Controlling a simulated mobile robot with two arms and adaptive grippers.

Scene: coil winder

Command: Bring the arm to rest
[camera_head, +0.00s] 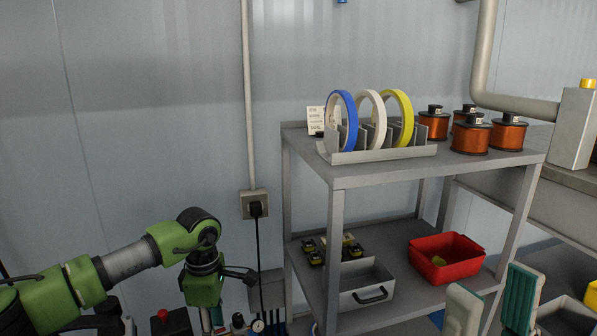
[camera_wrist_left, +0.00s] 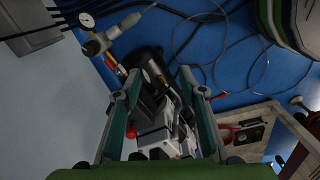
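My left arm (camera_head: 130,260) comes in from the left in the head view, green with a grey section, and bends down at the wrist. Its gripper is mostly cut off by the lower frame edge. In the left wrist view, the two teal fingers of my left gripper (camera_wrist_left: 160,78) stand apart, with nothing clearly held between them. My right gripper (camera_head: 491,290) shows at the bottom right of the head view, in front of the shelf.
A grey shelf (camera_head: 350,177) holds tape rolls (camera_head: 405,110) in a rack, several copper coils (camera_head: 471,135), a red bin (camera_head: 470,268) and a grey tray (camera_head: 385,270). A wall socket (camera_head: 254,204) has a hanging cable. A gauge (camera_wrist_left: 86,20) and hoses lie below my left gripper.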

